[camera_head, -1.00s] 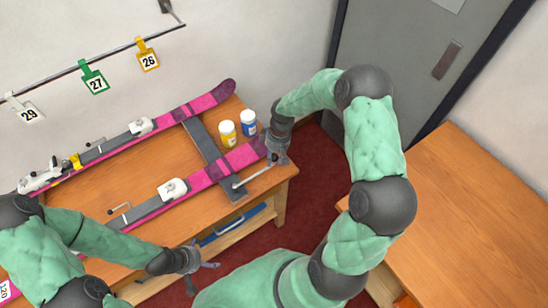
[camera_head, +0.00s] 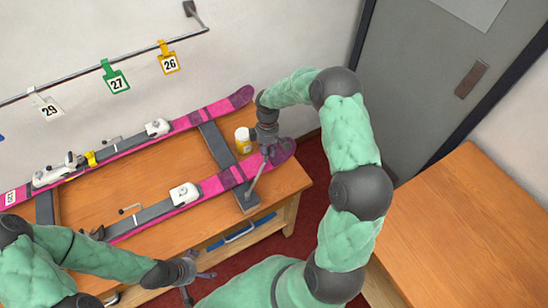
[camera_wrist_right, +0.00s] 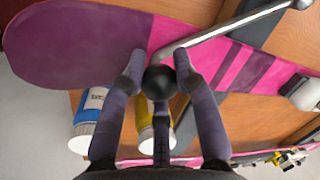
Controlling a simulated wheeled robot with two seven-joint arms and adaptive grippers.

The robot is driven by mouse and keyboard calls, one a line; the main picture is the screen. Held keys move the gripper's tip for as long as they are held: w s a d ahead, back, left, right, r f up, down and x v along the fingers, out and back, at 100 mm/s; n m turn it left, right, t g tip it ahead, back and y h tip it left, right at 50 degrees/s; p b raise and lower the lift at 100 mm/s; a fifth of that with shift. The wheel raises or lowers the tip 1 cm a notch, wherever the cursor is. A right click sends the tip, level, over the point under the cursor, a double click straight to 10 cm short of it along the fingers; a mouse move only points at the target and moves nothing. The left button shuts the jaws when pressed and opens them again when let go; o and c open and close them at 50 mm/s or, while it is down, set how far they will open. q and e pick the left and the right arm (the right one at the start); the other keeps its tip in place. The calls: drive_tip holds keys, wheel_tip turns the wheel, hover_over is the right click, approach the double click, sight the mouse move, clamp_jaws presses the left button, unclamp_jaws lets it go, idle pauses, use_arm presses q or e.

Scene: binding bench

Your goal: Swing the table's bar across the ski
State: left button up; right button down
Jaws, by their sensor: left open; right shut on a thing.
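The near ski (camera_head: 215,185) is pink and purple and lies on the wooden bench, on a dark cross support (camera_head: 215,145). The bar (camera_head: 254,183) is a thin silver rod, pivoted at the support's front end and angled over the ski near its tip. In the right wrist view the rod (camera_wrist_right: 225,33) slants over the ski (camera_wrist_right: 80,45) to a black knob (camera_wrist_right: 158,80). My right gripper (camera_head: 267,152) is shut on this knob, above the ski. My left gripper (camera_head: 200,275) is open and empty in front of the bench.
A yellow jar (camera_head: 243,140) stands behind the ski, close to my right gripper. A blue jar (camera_wrist_right: 90,115) shows in the right wrist view. A second pink ski (camera_head: 190,120) lies further back. A wall rail with number tags (camera_head: 116,83) runs behind. Another table (camera_head: 460,240) stands at right.

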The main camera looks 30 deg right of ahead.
drive_tip(key=w+a+n, duration=0.4)
drive_tip(key=w+a, duration=0.1)
drive_tip(key=shift+n+h, duration=0.3)
drive_tip(key=shift+h, duration=0.1)
drive_tip(key=a+n, duration=0.1)
drive_tip(key=a, duration=0.1)
drive_tip(key=w+a+n, duration=0.1)
drive_tip(key=a+n, duration=0.1)
drive_tip(key=w+a+n, duration=0.1)
drive_tip(key=a, duration=0.1)
drive_tip(key=shift+w+a+n+g+h, duration=0.15)
drive_tip(key=shift+n+g+h, duration=0.15)
drive_tip(key=shift+h, duration=0.1)
drive_tip(key=shift+w+a+n, duration=0.1)
drive_tip(key=shift+a+n, duration=0.7)
drive_tip(key=shift+a, duration=0.25)
drive_tip(key=c, duration=1.1)
unclamp_jaws()
drive_tip(key=shift+o, duration=0.9)
drive_tip(key=shift+a, duration=0.15)
